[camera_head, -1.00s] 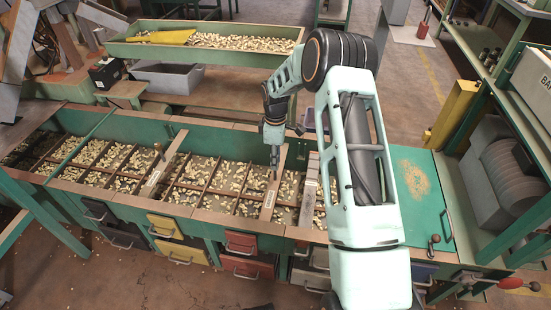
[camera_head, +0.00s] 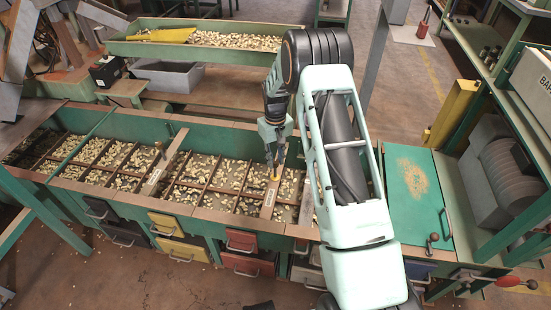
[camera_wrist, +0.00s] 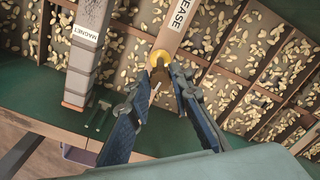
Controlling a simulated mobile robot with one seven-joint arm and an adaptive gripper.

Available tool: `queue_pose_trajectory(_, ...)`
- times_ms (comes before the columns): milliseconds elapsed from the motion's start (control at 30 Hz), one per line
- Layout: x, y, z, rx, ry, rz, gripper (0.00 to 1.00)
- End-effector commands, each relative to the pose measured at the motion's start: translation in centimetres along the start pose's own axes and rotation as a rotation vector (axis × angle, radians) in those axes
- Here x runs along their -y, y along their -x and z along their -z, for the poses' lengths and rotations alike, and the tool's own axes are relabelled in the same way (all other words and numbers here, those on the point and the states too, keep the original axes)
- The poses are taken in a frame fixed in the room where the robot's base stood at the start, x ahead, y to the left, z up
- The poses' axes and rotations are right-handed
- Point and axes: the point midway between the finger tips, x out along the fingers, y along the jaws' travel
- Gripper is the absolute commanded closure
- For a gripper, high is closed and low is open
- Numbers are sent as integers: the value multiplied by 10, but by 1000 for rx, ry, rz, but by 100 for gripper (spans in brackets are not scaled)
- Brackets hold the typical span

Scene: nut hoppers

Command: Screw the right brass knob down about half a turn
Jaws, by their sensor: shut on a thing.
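The right brass knob (camera_head: 275,178) stands on a wooden cross bar (camera_head: 268,204) over the nut hopper. In the wrist view its yellow top (camera_wrist: 160,56) shows between my fingertips, at the labelled end of the bar (camera_wrist: 176,30). My gripper (camera_head: 275,166) points down over it, and in the wrist view (camera_wrist: 160,68) both fingers close on it from either side. Part of the knob is hidden by the fingertips.
A grey block labelled MAGNET (camera_wrist: 85,60) lies beside the knob's bar in the wrist view. The hopper's compartments (camera_head: 225,175) hold many small nuts. A green trough (camera_head: 205,52) of nuts stands behind. A green lid (camera_head: 415,185) covers the right end.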

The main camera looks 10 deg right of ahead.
Motion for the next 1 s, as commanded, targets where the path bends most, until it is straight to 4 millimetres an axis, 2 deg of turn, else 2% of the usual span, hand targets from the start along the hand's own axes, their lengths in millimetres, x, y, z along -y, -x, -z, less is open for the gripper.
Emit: queue_pose_trajectory(1000, 2, 1, 2, -2, -964, -1, 100)
